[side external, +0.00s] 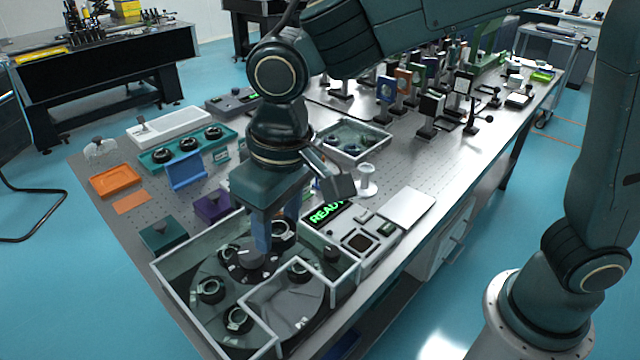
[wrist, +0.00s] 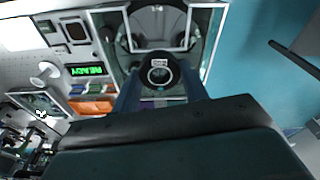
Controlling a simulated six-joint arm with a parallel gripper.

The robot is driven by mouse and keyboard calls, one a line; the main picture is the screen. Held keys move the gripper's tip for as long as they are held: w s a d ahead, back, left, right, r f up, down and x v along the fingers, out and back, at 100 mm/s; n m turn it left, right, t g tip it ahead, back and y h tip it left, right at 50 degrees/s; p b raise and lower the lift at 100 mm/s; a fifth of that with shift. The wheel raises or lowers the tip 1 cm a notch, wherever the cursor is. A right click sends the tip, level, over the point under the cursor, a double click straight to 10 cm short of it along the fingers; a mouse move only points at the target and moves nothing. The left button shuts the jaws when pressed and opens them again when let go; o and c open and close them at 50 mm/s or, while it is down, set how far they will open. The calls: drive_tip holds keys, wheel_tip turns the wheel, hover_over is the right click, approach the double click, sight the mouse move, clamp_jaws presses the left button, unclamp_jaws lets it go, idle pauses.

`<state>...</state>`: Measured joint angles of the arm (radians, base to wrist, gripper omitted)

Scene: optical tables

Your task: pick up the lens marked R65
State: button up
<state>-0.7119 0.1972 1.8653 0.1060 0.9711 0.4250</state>
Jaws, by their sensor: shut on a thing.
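My gripper (side external: 276,236) points down into the glass-walled enclosure at the table's near end. Its blue fingers are shut on a black-ringed lens (side external: 283,231), one finger on each side. In the wrist view, the held lens (wrist: 159,63) sits between the fingertips of my gripper (wrist: 160,76), with a small white label on its rim. The label is too small to read surely. I cannot tell whether the lens is clear of the dark round carousel (side external: 212,268) below. Other black-ringed lenses stand on the carousel, including one at the left (side external: 210,290) and one in front (side external: 237,320).
Clear walls (side external: 345,272) with pale edges surround the carousel. A device with a green READY display (side external: 328,212) stands just right. A teal tray (side external: 157,160) with several lenses, an orange tray (side external: 115,180) and a purple box (side external: 211,206) are behind. Optical mounts crowd the far table.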

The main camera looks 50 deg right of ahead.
drive_tip(key=shift+r, duration=1.15)
